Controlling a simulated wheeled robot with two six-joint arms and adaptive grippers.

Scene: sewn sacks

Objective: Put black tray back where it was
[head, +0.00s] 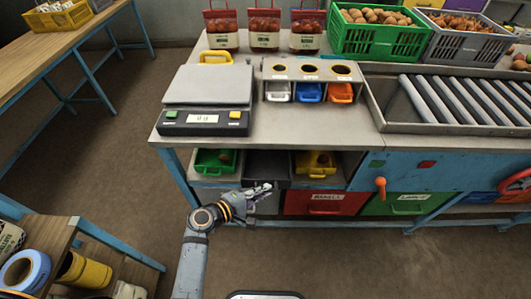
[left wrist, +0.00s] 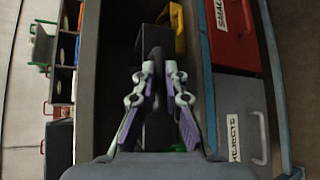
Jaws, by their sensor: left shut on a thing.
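The black tray (head: 267,167) is in the shelf opening under the workbench, between a green tray (head: 215,161) and a yellow tray (head: 314,163). My left gripper (head: 266,187) is in front of this opening. In the left wrist view my left gripper (left wrist: 161,75) is shut on the dark handle of the black tray (left wrist: 150,38). Much of the tray's body is hidden in the shadow of the shelf, so I cannot tell how deep it sits. My right gripper is not in view.
A scale (head: 207,100) and a rack of small bins (head: 311,80) stand on the bench. A red drawer (head: 327,204) and a green drawer (head: 412,205) are below the shelf. A wooden stand (head: 85,255) is at lower left. The floor in front is clear.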

